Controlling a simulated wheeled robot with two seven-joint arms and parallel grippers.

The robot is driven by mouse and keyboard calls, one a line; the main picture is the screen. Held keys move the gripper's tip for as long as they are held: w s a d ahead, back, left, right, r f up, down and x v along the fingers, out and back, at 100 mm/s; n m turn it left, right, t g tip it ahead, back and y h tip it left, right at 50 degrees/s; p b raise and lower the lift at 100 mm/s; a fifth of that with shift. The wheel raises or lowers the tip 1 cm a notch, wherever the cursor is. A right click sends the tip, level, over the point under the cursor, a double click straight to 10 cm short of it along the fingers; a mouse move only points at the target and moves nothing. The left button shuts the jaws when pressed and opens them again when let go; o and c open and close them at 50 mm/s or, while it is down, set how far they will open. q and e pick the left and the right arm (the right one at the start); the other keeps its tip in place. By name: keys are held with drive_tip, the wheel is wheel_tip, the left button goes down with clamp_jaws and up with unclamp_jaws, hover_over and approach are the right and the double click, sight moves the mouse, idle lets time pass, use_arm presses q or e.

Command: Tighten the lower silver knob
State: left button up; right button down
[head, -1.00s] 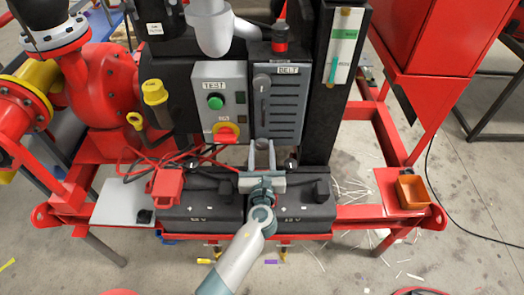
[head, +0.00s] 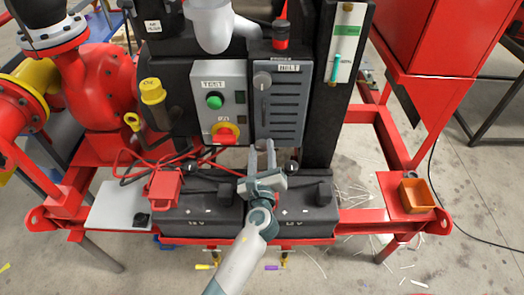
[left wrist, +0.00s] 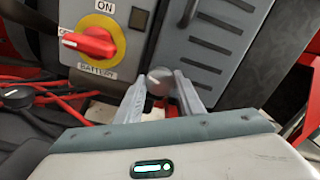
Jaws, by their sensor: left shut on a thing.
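The grey belt cover (head: 279,105) carries an upper silver knob (head: 262,80) near its top and a dark handle below it. The lower silver knob (left wrist: 158,80) sits at the cover's bottom edge in the left wrist view. My left gripper (head: 262,147) reaches up to that bottom edge in the head view, and its fingers hide the lower knob there. In the left wrist view its two fingers (left wrist: 158,92) are on either side of the lower knob, shut on it. My right gripper is not in view.
Left of the cover is a control box (head: 220,100) with a green button and a red-yellow switch (head: 225,132). Black batteries (head: 200,218) stand below, with a red clamp (head: 164,188) and red cables. An orange bin (head: 416,195) sits at the right.

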use_arm(q)
drive_tip(key=o, duration=1.1)
drive_tip(key=shift+c, duration=0.2)
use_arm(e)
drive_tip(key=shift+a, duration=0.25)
use_arm(q)
drive_tip(key=s+b, duration=0.3)
drive_tip(key=s, duration=1.4)
drive_tip(key=shift+s+b, duration=0.2)
drive_tip(key=shift+b, duration=0.15)
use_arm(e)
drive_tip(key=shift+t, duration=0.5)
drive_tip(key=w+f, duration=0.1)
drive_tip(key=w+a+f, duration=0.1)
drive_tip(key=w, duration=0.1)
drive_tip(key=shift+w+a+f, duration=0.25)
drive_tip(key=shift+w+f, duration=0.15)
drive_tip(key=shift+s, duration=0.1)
